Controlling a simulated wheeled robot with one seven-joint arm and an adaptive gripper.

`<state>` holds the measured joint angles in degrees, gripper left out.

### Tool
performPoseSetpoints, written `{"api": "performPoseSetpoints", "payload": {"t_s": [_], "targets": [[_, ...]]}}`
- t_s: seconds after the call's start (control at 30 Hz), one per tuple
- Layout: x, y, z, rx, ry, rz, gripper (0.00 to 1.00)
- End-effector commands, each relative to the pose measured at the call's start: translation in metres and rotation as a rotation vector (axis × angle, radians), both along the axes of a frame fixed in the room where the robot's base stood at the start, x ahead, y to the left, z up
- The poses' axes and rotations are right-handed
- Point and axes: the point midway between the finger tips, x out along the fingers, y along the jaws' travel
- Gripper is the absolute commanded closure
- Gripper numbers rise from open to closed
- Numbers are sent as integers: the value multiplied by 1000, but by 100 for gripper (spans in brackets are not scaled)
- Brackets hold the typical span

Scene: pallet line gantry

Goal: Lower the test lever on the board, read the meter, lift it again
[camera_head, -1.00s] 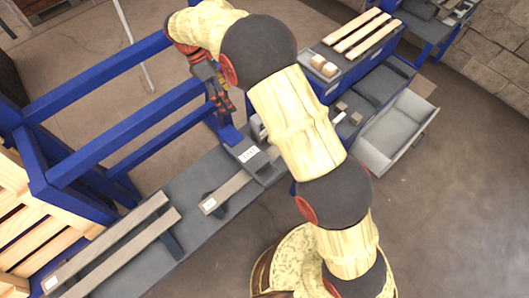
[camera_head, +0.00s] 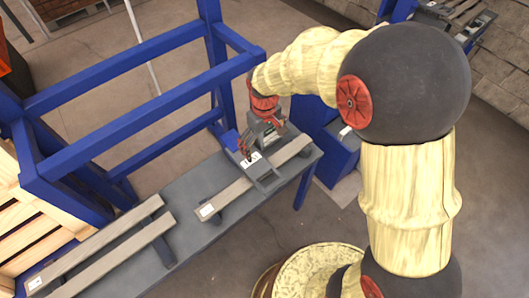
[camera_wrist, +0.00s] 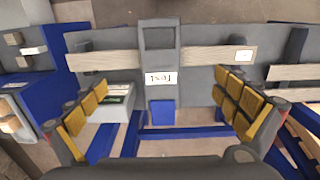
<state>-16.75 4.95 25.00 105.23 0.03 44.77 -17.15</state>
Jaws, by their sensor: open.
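A dark grey plate with a window and a white label (camera_wrist: 160,79) stands between my fingers in the wrist view. The label also shows in the head view (camera_head: 251,160). I cannot tell whether this plate is the lever or its mount. A small blue block (camera_wrist: 162,110) lies below the label. A pale box with a greenish face (camera_wrist: 118,92), possibly the meter, is beside the left finger; its reading is illegible. My gripper (camera_wrist: 161,84) is open and empty, its yellow-padded fingers on either side of the labelled plate. In the head view, my gripper (camera_head: 257,146) is over the bench, partly hiding the board.
The grey bench (camera_head: 200,236) carries wooden slats (camera_head: 237,196). A blue gantry frame (camera_head: 130,75) rises behind and left of the gripper. A blue cabinet (camera_head: 337,150) stands to the right. Open floor lies in front of the bench.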

Motion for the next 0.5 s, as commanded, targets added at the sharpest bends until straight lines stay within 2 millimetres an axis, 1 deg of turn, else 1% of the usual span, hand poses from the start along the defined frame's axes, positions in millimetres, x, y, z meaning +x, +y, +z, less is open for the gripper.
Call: {"api": "performPoseSetpoints", "payload": {"t_s": [0.03, 0.23, 0.33, 0.5], "targets": [[-1, 0, -10, -2, 5, 1, 0], [-1, 0, -38, -1, 4, 2, 0], [0, 0, -47, -1, 2, 2, 0], [0, 0, -52, -1, 1, 2, 0]]}}
